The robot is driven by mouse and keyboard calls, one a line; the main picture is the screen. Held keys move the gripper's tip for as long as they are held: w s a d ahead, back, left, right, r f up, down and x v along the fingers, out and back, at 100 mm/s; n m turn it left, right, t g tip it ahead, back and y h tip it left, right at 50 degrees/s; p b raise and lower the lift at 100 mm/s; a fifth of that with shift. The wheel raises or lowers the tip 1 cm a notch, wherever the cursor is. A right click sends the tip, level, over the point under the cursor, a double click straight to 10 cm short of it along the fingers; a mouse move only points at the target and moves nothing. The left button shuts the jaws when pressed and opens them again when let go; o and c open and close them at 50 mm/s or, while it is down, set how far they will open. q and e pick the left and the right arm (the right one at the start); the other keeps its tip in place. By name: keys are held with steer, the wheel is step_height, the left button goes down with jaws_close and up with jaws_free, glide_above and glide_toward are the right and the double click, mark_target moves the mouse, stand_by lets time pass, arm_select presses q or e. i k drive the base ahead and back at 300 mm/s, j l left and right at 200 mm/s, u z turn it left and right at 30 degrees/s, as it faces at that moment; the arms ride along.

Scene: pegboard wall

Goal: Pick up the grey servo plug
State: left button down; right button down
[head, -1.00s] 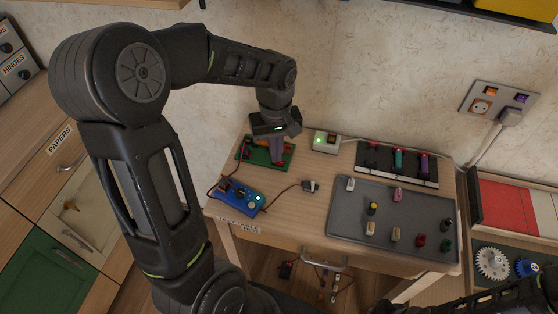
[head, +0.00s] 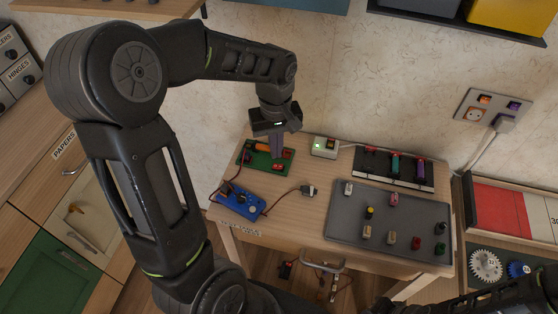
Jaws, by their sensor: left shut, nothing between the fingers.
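A small grey plug (head: 308,191) lies on the wooden table on the end of a dark red lead, right of the blue board (head: 229,199). I take it for the grey servo plug, though it is small in the picture. My left gripper (head: 276,156) is shut and empty. Its fingers point down over the green board (head: 252,160), up and to the left of the plug, and hide part of that board. My right gripper is not in view; only part of my right arm shows at the bottom right.
A grey tray (head: 345,222) with several small coloured parts lies right of the plug. A small box with a green light (head: 324,147) and a dark rack (head: 395,182) stand at the back. Bare tabletop (head: 285,222) surrounds the plug's front side.

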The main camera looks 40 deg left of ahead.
mark_target(225, 189)
steer(key=k, duration=1)
